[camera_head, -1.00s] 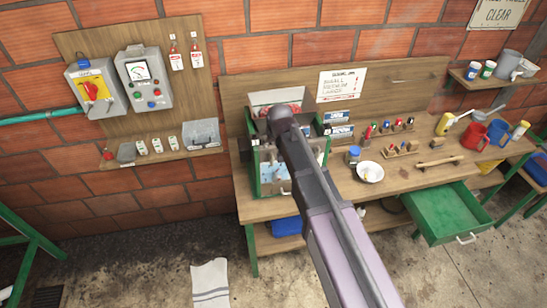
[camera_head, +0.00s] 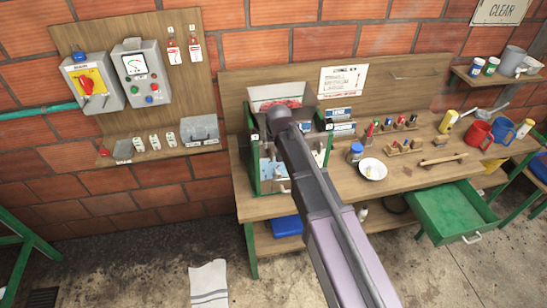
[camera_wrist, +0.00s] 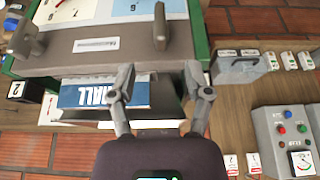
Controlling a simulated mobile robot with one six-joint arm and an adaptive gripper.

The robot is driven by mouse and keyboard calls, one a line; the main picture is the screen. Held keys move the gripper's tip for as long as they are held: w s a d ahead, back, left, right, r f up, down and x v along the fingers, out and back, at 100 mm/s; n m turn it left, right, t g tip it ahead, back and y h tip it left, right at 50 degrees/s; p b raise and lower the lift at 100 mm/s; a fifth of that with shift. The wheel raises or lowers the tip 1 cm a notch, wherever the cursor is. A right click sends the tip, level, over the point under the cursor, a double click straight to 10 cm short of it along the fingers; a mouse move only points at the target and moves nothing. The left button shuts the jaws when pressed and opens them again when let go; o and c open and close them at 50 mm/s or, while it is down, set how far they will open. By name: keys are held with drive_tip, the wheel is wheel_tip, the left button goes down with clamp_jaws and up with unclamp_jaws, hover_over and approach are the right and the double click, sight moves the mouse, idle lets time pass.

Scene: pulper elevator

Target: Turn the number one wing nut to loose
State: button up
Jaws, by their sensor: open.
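The pulper (camera_head: 262,188) is a green-framed box at the left end of the workbench, with a red patch inside its open top. A small number 1 tag (camera_head: 255,137) shows at its upper left. In the wrist view, an upright dark grey wing-shaped piece (camera_wrist: 160,26) stands on a grey bar, and a similar piece (camera_wrist: 27,34) stands farther left. A number 2 tag (camera_wrist: 15,90) is at the left edge. I see no number 1 tag there. My gripper (camera_wrist: 160,84) is open, its fingers apart below the bar, with nothing between them. My arm hides part of the pulper in the head view.
A blue-and-white plate (camera_wrist: 100,91) lies close to the left finger. The switch board (camera_head: 140,90) with its shelf is on the wall to the left. A white bowl (camera_head: 372,169), small tools and mugs occupy the workbench (camera_head: 415,172). A green drawer (camera_head: 452,212) stands open.

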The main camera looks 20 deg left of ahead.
sight(272, 149)
drive_tip(key=shift+b+x, duration=3.6)
drive_tip(key=shift+x, duration=0.6)
